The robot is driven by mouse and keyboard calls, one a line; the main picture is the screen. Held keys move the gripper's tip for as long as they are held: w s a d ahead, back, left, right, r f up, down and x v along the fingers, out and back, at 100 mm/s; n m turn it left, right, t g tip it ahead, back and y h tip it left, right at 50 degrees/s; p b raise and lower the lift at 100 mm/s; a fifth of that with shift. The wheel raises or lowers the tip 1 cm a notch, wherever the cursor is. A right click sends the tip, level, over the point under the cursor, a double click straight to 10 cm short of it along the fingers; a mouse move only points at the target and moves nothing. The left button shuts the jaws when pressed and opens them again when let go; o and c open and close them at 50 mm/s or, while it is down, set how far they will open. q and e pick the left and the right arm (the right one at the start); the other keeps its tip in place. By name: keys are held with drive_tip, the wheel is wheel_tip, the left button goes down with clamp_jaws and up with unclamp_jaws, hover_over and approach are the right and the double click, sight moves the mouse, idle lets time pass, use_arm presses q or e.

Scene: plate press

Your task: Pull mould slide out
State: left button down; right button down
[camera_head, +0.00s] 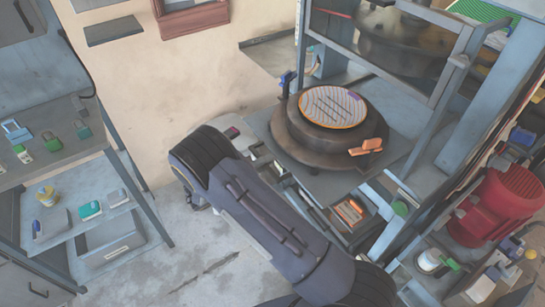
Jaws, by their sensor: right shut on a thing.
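The mould slide is the grey plate (397,147) under a round dark mould (300,146) in the press frame (446,75). A striped round disc (333,106) with an orange rim lies on top of the mould. My right arm reaches in from the bottom and covers the slide's front left side. My right gripper (255,150) is at the left edge of the slide, mostly hidden by my own wrist. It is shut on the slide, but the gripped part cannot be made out. My left gripper is not in view.
An orange tool (366,146) lies on the mould's right rim. A red motor (503,205) stands at the right. A shelf rack (75,190) with small items stands at the left. The floor (195,245) between rack and press is clear.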

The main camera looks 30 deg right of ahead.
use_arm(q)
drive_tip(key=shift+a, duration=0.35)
use_arm(e)
drive_tip(key=shift+s+a, duration=0.15)
drive_tip(key=shift+a, duration=1.6)
drive_tip(key=c, duration=1.7)
unclamp_jaws()
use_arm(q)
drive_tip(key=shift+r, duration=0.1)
use_arm(e)
drive_tip(key=shift+d, duration=0.1)
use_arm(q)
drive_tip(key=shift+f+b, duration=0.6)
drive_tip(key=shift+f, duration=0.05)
use_arm(e)
drive_tip(key=a, duration=0.7)
drive_tip(key=shift+s+a, duration=0.35)
drive_tip(key=shift+a, duration=0.05)
